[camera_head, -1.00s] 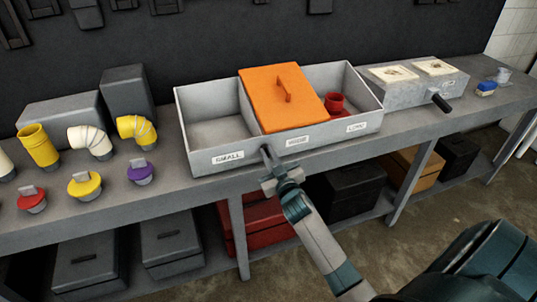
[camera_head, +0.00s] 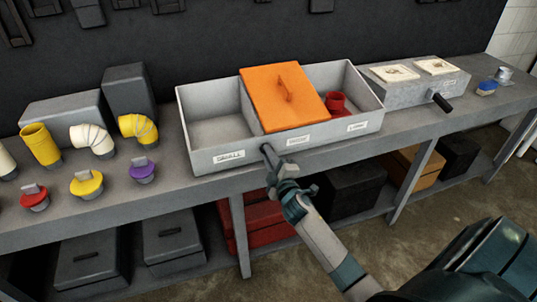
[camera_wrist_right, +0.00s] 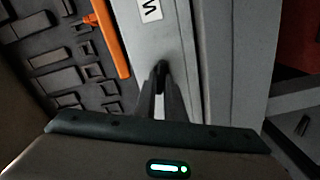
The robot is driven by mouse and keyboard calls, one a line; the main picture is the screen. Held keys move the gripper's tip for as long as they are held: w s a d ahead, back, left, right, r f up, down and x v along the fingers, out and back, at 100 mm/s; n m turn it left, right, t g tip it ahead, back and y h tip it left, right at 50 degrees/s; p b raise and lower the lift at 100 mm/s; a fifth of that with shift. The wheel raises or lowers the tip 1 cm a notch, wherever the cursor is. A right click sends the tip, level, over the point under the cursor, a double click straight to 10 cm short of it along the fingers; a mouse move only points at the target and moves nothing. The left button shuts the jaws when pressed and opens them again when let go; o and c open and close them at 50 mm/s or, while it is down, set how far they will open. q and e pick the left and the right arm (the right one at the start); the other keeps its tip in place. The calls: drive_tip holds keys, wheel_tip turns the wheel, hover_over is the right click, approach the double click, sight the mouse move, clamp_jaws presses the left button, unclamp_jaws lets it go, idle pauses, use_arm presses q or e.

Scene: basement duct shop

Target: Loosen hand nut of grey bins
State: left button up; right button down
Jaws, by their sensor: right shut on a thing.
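The grey bins (camera_head: 205,166) stand on the bench as one open box with compartments labelled SMALL and two others. An orange lid (camera_head: 262,100) covers the middle compartment. A small dark hand nut (camera_head: 266,149) sticks out from the front wall beside the SMALL label; it also shows in the right wrist view (camera_wrist_right: 162,68) between the fingertips. My right gripper (camera_head: 271,163) is shut on the hand nut at the front of the bins. The right wrist view shows its two fingers (camera_wrist_right: 160,92) closed around it. My left gripper is not in view.
A red fitting (camera_head: 336,103) sits in the right compartment. A grey box with a black handle (camera_head: 441,102) stands to the right. Yellow, white, red and purple duct pieces (camera_head: 87,183) stand on the left.

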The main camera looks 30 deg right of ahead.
drive_tip(key=n, duration=0.4)
drive_tip(key=shift+f, duration=0.15)
idle(0.4)
drive_tip(key=c, duration=1.8)
unclamp_jaws()
drive_tip(key=shift+c, duration=0.2)
drive_tip(key=shift+s+a, duration=0.1)
drive_tip(key=b+v, duration=0.4)
drive_tip(key=v, duration=1.3)
drive_tip(key=shift+s, duration=0.1)
